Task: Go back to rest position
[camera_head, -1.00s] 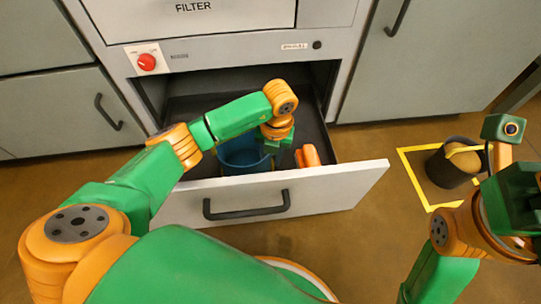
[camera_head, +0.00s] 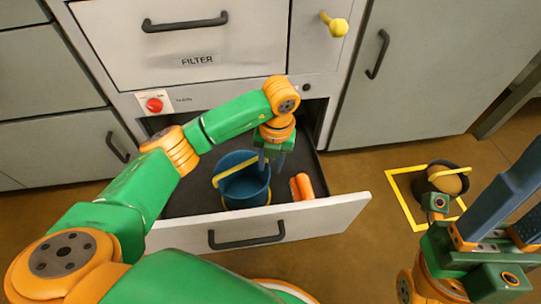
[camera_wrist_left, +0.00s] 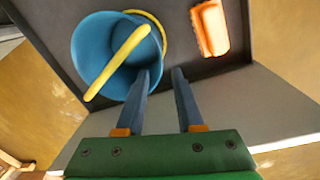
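My left gripper (camera_head: 272,163) hangs over the open drawer, just right of the blue bucket (camera_head: 243,188). In the left wrist view its two fingers (camera_wrist_left: 161,75) are apart with nothing between them; the left fingertip overlaps the rim of the bucket (camera_wrist_left: 88,45), and I cannot tell whether they touch. The bucket stands in the drawer with its yellow handle (camera_wrist_left: 117,62) slanting across its opening. My right gripper (camera_head: 522,192) is at the lower right, its blue fingers spread apart and pointing up and right; part of it is cut off by the picture edge.
The drawer (camera_head: 190,237) is pulled out below the filter cabinet. An orange brush-like object (camera_head: 301,187) lies in it, right of the bucket. A dark bucket (camera_head: 432,184) with tan contents stands inside a yellow floor square (camera_head: 397,190). The floor between drawer and square is clear.

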